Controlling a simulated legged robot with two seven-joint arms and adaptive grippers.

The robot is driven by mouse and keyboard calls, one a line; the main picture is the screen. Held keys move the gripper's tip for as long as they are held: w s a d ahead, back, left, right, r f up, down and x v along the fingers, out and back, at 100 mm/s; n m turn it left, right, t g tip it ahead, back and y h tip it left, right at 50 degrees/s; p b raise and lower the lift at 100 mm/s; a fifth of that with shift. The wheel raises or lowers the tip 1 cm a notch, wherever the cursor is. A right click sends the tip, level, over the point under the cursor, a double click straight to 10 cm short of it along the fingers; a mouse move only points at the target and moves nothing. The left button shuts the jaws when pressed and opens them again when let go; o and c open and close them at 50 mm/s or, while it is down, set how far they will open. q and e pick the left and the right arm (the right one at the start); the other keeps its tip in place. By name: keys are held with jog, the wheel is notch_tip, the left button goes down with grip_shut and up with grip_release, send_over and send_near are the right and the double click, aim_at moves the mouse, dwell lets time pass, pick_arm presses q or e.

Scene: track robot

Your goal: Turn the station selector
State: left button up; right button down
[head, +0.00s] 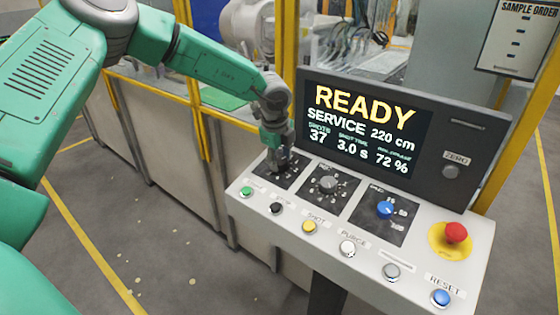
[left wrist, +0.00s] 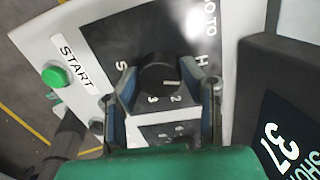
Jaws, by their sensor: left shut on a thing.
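The station selector is a round black knob (left wrist: 158,72) on a dark plate at the left end of the white control panel (head: 262,193). Around it the left wrist view shows the marks S, 3, 2 and H, some partly cut off. A pale line on the knob lies toward its right side, near the 2. My left gripper (head: 277,160) reaches down over that plate, which it partly hides in the head view. In the left wrist view its two fingers (left wrist: 163,82) are shut on opposite sides of the knob. My right gripper is not in view.
A grey knob (head: 328,183) and a blue knob (head: 384,209) sit to the right. A row of buttons lines the front, with a red emergency button (head: 456,232) at right. The screen (head: 365,130) behind reads READY. A yellow-framed fence (head: 190,90) stands at left.

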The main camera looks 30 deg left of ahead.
pick_arm(q)
jog(key=shift+s+d+f+n, duration=0.1)
jog(key=shift+s+f+n, duration=0.1)
jog(key=shift+n, duration=0.45)
jog(key=shift+s+f+n, duration=0.1)
jog(key=shift+f+n, duration=0.05)
jog(key=shift+n, duration=0.5)
jog(key=shift+w, duration=0.1)
jog(key=o, duration=1.1)
jog(key=shift+o, duration=0.3)
jog(key=shift+w+r, duration=0.1)
jog(key=shift+w, duration=0.1)
jog(key=shift+r, duration=0.1)
